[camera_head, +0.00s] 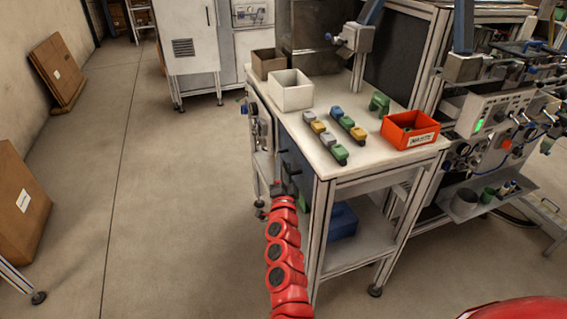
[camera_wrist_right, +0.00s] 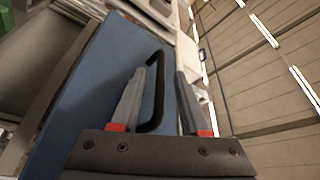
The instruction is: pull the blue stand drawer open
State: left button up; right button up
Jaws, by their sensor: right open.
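The stand drawer's blue front (camera_wrist_right: 95,100) fills the left of the right wrist view, with a black bow-shaped handle (camera_wrist_right: 158,95) on it. In the head view the dark blue drawer front (camera_head: 296,164) is on the stand's left side, under the white top. My right gripper (camera_wrist_right: 161,71) is open, one finger on each side of the handle's bar. The left finger in the picture lies close to the bar and partly covers the handle; contact cannot be told. In the head view the right gripper (camera_head: 283,188) is small beside the drawer front. My left gripper is not in view.
On the stand's top (camera_head: 300,122) are a white bin (camera_head: 290,92), a brown bin (camera_head: 268,63), an orange-red bin (camera_head: 410,130) and several coloured blocks. A blue box (camera_head: 342,221) sits on the lower shelf. The floor (camera_head: 170,200) left of the stand is clear.

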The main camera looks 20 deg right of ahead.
jog(key=shift+w+d+r, duration=0.2)
jog(key=shift+w+d, duration=0.05)
jog(key=shift+w, duration=0.4)
jog(key=shift+c, duration=0.3)
grip_shut()
dwell(0.8)
